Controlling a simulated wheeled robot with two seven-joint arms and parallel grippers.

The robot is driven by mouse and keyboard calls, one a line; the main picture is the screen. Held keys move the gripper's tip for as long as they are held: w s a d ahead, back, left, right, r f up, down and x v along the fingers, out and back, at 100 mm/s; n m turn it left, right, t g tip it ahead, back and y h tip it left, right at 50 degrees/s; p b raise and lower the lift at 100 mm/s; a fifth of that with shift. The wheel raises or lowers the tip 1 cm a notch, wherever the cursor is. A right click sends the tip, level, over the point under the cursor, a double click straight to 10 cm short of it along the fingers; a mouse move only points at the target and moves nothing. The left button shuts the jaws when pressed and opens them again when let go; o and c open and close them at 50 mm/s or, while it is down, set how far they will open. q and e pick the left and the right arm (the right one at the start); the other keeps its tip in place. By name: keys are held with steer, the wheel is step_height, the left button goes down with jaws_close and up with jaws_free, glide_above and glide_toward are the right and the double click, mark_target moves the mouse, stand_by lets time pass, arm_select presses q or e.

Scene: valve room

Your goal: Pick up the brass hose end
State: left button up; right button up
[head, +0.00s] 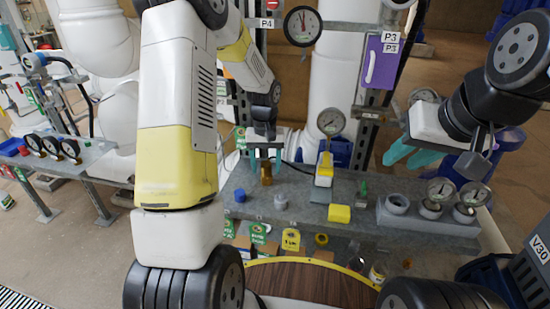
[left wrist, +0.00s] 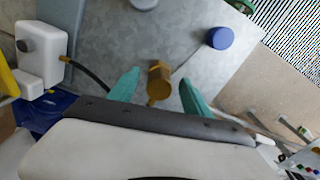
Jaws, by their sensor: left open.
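The brass hose end (head: 266,174) stands on the grey metal bench below my left gripper (head: 265,162). In the left wrist view the brass hose end (left wrist: 159,80) shows between the two teal fingers of my left gripper (left wrist: 160,84). A gap shows on each side of it, so the open fingers are not closed on it. How far the fingertips reach down beside it is hard to tell. My right gripper (head: 401,162) hangs over the right part of the bench, with its teal fingers apart and nothing between them.
On the bench (head: 240,180) are a blue cap (head: 239,196), a grey fitting (head: 281,202), a yellow block (head: 339,213) and a gauge with a yellow body (head: 325,170). A grey holder with gauges (head: 415,221) stands at the right. A dark hose (left wrist: 90,78) lies near the left finger.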

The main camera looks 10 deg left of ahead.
mark_target(266, 164)
arm_select(q)
jaws_close()
steer(key=shift+r, duration=0.1)
steer(key=shift+r, duration=0.55)
step_height(266, 164, up, 2)
steer(key=shift+r, duration=0.1)
steer(key=s+d+r, duration=0.1)
steer(key=s+d, duration=0.1)
steer(key=s, duration=1.3)
steer(key=shift+s+d+r, duration=0.2)
steer(key=shift+s+r, duration=0.05)
steer(key=shift+s, duration=0.15)
